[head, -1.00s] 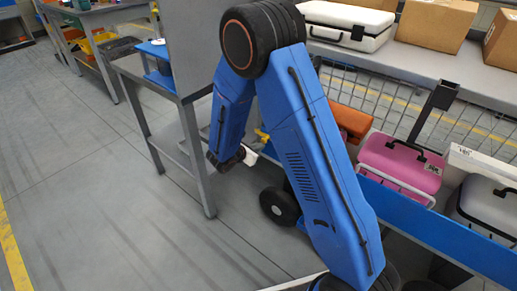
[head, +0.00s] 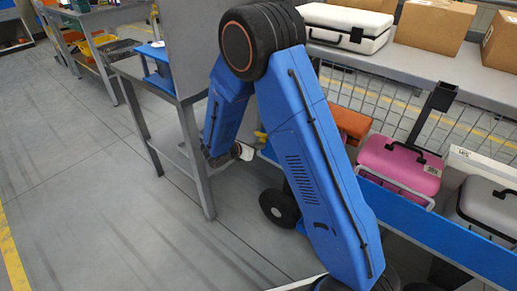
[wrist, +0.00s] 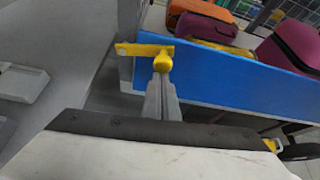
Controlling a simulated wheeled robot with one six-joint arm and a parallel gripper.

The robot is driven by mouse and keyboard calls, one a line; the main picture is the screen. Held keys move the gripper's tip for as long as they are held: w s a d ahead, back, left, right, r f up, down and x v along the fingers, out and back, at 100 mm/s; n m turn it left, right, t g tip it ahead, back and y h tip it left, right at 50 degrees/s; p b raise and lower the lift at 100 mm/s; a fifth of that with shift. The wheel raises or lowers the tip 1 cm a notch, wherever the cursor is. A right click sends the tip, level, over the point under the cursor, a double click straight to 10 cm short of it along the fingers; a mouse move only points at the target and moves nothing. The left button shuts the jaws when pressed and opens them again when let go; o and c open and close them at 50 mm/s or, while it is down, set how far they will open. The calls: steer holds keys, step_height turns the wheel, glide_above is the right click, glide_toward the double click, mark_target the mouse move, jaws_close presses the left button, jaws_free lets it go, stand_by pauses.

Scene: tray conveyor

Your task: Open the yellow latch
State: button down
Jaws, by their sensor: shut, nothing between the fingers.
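The yellow latch (wrist: 137,49) shows in the wrist view at the left end of a blue side panel (wrist: 225,83). Its bar lies about level and reaches left past the panel's end. A rounded yellow knob (wrist: 163,62) stands out near its right end. My gripper (wrist: 162,80) is shut and empty, its grey fingers just below the knob in the picture. I cannot tell whether they touch it. In the head view a small part of the latch (head: 261,136) shows behind my arm, and my gripper (head: 247,152) is partly hidden by my wrist.
Orange (wrist: 206,24) and magenta (wrist: 292,47) cases lie behind the panel. A pink case (head: 400,163) and a grey case (head: 488,203) sit farther right along it. A grey table (head: 190,95) stands close left of my wrist. The floor at left is clear.

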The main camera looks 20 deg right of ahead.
mark_target(262, 139)
steer(key=r+n, duration=0.1)
steer(key=r+n+g+h, duration=0.2)
steer(key=shift+w+a+n, duration=0.3)
steer(key=shift+w, duration=0.1)
steer(key=shift+w+a+r+n+g+h, duration=0.3)
steer(key=shift+w+r+n+h, duration=0.15)
steer(key=shift+r+n, duration=0.2)
steer(key=shift+w+a+r+n+g+h, duration=0.25)
steer(key=shift+w+r+n+g+h, duration=0.15)
steer(key=shift+r+n, duration=0.2)
